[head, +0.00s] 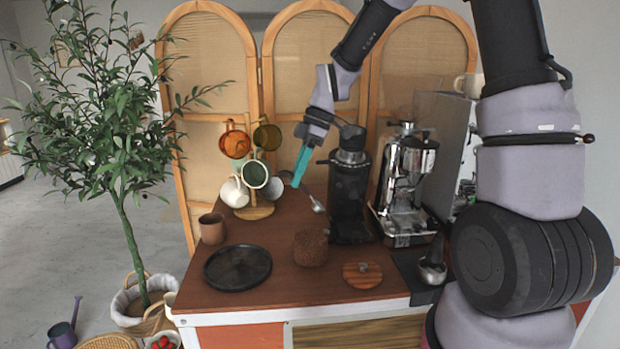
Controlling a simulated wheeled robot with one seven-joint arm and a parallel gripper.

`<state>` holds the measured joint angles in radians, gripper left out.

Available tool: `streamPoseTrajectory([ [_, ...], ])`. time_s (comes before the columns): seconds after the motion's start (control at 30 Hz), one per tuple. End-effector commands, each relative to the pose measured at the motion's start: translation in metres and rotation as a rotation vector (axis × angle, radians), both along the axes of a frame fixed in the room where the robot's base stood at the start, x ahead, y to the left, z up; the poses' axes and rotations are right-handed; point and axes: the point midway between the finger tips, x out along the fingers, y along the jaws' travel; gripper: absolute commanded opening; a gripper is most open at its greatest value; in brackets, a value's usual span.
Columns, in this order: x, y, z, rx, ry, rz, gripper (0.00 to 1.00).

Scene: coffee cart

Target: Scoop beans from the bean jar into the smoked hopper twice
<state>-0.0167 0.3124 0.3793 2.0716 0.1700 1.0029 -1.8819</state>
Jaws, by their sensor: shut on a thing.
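The bean jar (311,250) is a squat brown vessel near the middle of the cart top; I cannot make out its contents clearly. The dark smoked hopper (352,137) sits on top of the black grinder (349,195), behind and right of the jar, and my wrist partly overlaps it. My gripper (297,184), with teal fingers, is left of the grinder, above and behind the jar. It is shut on the metal scoop (317,205), whose bowl hangs down to the right, apart from jar and hopper. Whether the scoop holds beans is too small to tell.
A wooden lid (362,274) lies right of the jar. A black round tray (238,267) and a brown cup (212,229) are at left. A mug tree (254,210) with several mugs stands behind. The espresso machine (406,185) stands right of the grinder.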

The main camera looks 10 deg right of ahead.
Motion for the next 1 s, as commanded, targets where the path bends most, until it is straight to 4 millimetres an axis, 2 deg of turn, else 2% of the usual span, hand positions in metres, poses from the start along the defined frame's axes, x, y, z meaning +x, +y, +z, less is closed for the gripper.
streamPoseTrajectory([
  [0.23, -0.001, 0.001, -0.012, 0.002, 0.002, 0.011, 0.0],
  [1.0, -0.001, 0.0, -0.074, 0.001, 0.003, 0.009, 0.0],
])
